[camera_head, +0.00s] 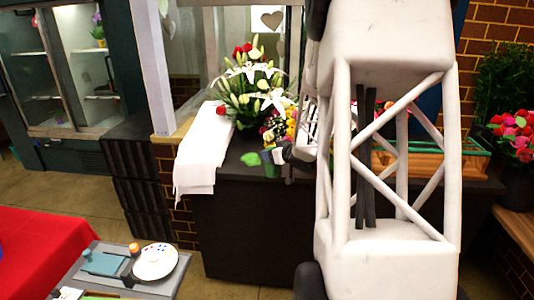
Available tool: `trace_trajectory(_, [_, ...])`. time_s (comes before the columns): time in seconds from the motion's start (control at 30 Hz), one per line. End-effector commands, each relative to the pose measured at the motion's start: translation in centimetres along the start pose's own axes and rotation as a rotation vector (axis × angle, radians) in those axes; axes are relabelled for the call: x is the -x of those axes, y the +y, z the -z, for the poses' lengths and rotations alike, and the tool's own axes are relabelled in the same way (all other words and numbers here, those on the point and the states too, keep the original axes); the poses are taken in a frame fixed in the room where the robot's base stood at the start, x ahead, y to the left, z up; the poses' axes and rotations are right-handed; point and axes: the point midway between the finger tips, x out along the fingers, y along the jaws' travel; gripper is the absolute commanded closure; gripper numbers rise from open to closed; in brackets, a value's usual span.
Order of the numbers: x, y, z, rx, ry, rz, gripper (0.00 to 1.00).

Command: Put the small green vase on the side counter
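A small green object, likely the small green vase (272,171), shows low on the dark counter (240,172), partly hidden by my gripper. A flat bright green patch (250,159) lies just left of it; I cannot tell whether it is a leaf or part of the vase. My gripper (273,156) reaches in from the right at the end of my white arm, over or against the green object. The fingers are too small and covered to show whether they are open or shut, or touching it. I cannot tell which surface is the side counter.
A bouquet of white lilies and red flowers (254,88) stands behind my gripper, with yellow flowers (278,128) close by. A white cloth (201,150) hangs over the counter's left end. A wooden planter (425,160) is at right. A grey table with a palette (155,262) is front left.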

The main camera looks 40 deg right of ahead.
Motion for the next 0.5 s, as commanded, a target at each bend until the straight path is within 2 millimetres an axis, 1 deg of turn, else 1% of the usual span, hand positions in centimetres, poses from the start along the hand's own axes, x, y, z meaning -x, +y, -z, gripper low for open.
trace_trajectory(0.17, [-1.2, 0.8, 0.4, 0.001, 0.001, 0.0, 1.0])
trace_trajectory(0.5, [-4.8, 3.2, 1.5, 0.001, 0.002, 0.001, 1.0])
